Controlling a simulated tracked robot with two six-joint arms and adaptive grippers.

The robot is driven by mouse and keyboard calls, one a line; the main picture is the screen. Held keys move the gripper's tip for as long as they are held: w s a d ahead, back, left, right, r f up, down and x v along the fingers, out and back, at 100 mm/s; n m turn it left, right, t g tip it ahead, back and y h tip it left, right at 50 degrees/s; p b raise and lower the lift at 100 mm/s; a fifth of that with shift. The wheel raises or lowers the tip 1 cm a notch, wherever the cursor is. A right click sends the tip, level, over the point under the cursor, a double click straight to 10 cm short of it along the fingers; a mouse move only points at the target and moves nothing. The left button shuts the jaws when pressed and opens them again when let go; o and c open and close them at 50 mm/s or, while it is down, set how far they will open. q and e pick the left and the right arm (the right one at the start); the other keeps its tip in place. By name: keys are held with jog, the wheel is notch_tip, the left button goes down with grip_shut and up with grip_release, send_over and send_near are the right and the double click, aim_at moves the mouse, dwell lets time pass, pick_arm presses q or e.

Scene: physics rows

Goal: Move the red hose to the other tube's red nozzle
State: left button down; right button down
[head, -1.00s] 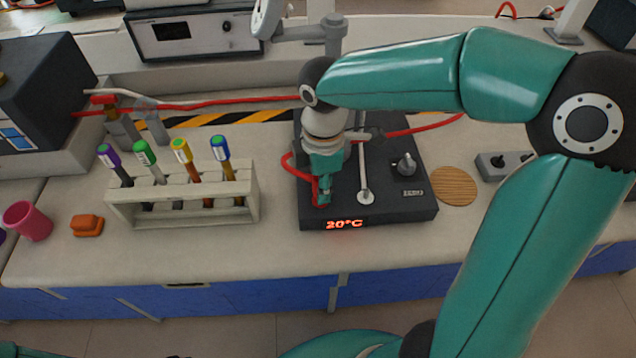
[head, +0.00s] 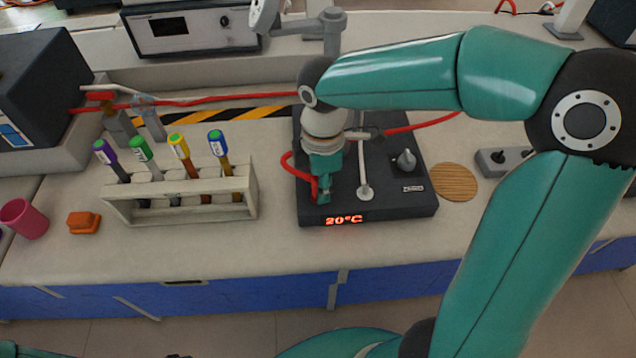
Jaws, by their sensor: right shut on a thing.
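My right gripper (head: 323,192) points down over the front of the black hotplate (head: 388,200) with the red "20°C" display. It is shut on the red hose (head: 296,172), which loops out to the left of the fingers. The hose end in the fingers is too small to make out. A red hose (head: 210,99) also runs left along the back to a red nozzle (head: 100,96) beside the dark box. Another red stretch (head: 425,122) runs right behind the hotplate. My arm hides the part between. My left gripper is not in view.
A white rack (head: 225,210) with several capped tubes stands left of the hotplate. A pink cup (head: 24,220) and an orange block (head: 84,223) lie further left. A wooden coaster (head: 454,183) is at the right. The bench front between rack and hotplate is clear.

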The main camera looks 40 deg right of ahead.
jog(key=shift+f, duration=0.15)
jog(key=c, duration=0.8)
grip_release()
jog(key=shift+o, duration=0.3)
jog(key=o, duration=0.3)
jog(key=shift+o, duration=0.2)
jog(key=shift+s+r+p, duration=0.1)
jog(key=shift+r+p, duration=2.9)
jog(key=shift+r, duration=0.5)
